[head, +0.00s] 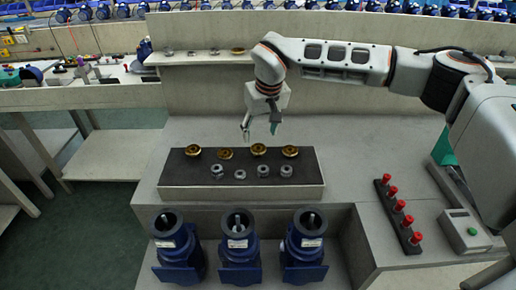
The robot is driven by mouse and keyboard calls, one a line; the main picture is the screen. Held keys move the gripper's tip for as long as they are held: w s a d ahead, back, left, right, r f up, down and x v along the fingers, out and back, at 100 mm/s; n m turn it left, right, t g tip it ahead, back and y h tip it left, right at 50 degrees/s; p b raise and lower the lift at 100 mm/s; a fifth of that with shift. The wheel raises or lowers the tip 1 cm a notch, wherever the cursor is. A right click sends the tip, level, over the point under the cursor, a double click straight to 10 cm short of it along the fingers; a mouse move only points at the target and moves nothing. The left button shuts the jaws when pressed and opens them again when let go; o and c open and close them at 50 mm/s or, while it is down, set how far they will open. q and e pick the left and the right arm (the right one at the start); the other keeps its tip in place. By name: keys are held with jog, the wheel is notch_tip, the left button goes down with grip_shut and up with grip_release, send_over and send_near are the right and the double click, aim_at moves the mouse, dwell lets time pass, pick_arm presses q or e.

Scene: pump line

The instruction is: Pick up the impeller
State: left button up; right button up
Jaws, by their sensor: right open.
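Brass-coloured impellers stand in a back row on a dark-topped block (172,170): one at the left (193,151), one near the middle (259,149) and one at the right (290,151). My right gripper (260,130) is open and empty, pointing down above and behind the row, close to the middle impeller in the picture. It appears apart from all the parts. My left gripper is not in view.
Several grey metal parts (240,174) lie in front of the impellers. Blue pump housings (239,245) stand below the front edge. A strip with red knobs (399,206) and a button box (464,229) are at the right. A shelf behind holds another brass part (238,51).

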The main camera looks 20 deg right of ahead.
aim_at(259, 145)
jog(key=shift+x, duration=0.8)
jog(key=shift+f, duration=0.65)
jog(key=shift+x, duration=2.25)
jog(key=shift+d, duration=0.1)
jog(key=shift+w+r, duration=0.1)
jog(key=c, duration=1.5)
